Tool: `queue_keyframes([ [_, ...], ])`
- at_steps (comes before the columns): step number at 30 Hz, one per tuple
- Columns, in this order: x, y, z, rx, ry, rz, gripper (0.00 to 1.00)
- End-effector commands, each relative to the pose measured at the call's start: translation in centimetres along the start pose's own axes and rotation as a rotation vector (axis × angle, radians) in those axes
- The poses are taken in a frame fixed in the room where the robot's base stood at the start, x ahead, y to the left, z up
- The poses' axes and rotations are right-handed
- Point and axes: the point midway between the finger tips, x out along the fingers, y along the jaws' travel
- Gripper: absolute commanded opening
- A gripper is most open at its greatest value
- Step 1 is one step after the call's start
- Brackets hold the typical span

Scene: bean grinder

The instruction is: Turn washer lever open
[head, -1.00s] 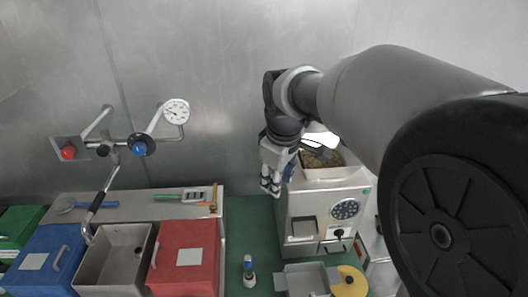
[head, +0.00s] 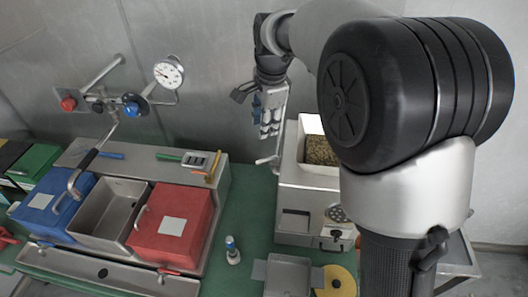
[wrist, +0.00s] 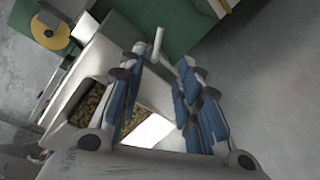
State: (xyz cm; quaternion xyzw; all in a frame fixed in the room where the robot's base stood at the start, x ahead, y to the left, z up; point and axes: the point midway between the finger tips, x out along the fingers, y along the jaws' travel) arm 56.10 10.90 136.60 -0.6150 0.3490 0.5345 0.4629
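A tap assembly with a red knob (head: 68,103), a blue knob (head: 131,105) and a round gauge (head: 168,73) is on the wall at the left in the head view. A long black-handled lever or spout (head: 88,160) hangs from it over the sink. A small pale lever (head: 268,160) sticks out from the left side of the bean grinder (head: 292,195); it also shows in the wrist view (wrist: 158,42). I cannot tell which is the washer lever. My gripper (head: 270,132) is open and empty, fingers down, above the small lever. That lever appears near the gap between my fingertips (wrist: 163,62); contact is unclear.
Beans (head: 320,151) fill the grinder's hopper. A metal sink (head: 112,207) lies between a blue box (head: 52,203) and a red box (head: 168,230). A small bottle (head: 232,250) stands on the green surface. A metal tray (head: 288,276) and yellow disc (head: 340,282) are in front.

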Motion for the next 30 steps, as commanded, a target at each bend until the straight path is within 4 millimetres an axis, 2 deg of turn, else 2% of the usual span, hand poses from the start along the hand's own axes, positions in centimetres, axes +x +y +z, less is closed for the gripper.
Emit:
queue_keyframes([
  [5, 2.5, 0.2, 0.0, 0.002, -0.001, 0.006, 0.31],
  [21, 13.9, 0.1, 0.0, 0.000, -0.001, 0.004, 0.31],
  [25, 15.7, 0.1, 0.0, 0.000, 0.000, 0.002, 0.31],
  [30, 16.9, 0.1, 0.0, 0.000, 0.000, 0.001, 0.31],
])
